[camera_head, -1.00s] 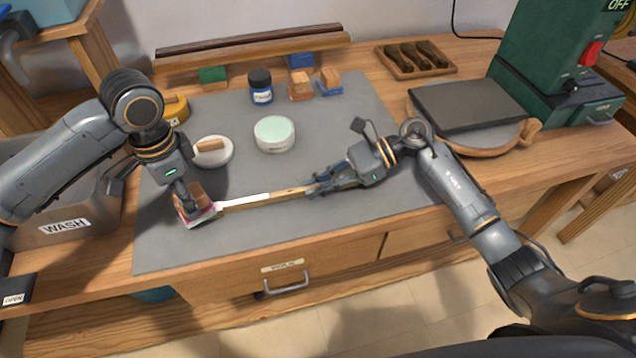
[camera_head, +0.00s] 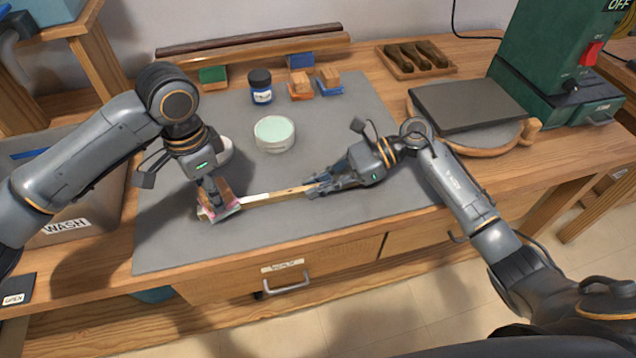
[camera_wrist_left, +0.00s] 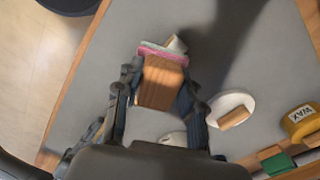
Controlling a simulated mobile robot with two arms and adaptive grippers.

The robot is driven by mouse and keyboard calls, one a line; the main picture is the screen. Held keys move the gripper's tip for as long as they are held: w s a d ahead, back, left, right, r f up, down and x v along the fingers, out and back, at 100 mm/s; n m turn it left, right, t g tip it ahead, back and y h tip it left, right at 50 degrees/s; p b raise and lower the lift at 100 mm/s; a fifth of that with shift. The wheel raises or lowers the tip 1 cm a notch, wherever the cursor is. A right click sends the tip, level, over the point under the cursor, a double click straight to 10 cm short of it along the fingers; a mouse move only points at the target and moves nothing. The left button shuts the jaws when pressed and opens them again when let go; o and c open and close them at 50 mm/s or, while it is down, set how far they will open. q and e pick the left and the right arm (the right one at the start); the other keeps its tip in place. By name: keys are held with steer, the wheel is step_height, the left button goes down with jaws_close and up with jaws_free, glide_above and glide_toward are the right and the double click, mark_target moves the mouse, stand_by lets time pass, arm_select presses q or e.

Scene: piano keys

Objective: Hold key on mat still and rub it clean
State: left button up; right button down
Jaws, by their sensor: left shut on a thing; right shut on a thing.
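The piano key (camera_head: 292,192) lies across the grey mat (camera_head: 300,225), its white-topped end to the left and bare wood to the right. My right gripper (camera_head: 318,188) is shut on the wooden end. My left gripper (camera_head: 212,188) is shut on a wooden block (camera_head: 226,197) with a pink and white pad underneath. The pad rests on the key's white end and hides much of it. In the left wrist view, the block (camera_wrist_left: 162,82) sits between the fingers, with the pale key tip (camera_wrist_left: 177,43) showing past the pad.
A pale-topped jar (camera_head: 274,133), a blue jar (camera_head: 260,86) and several small blocks (camera_head: 301,84) stand behind the key. A white dish (camera_wrist_left: 232,101) and yellow wax tin (camera_wrist_left: 301,122) are beside the left gripper. A wash bin (camera_head: 70,215) stands left.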

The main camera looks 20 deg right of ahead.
arm_select(q)
steer(key=shift+d, duration=0.2)
steer(key=shift+a, duration=2.55)
steer(key=shift+d, duration=2.55)
steer(key=shift+r, duration=3.55)
arm_select(e)
steer(key=c, duration=1.3)
jaws_free()
steer(key=shift+c, duration=0.2)
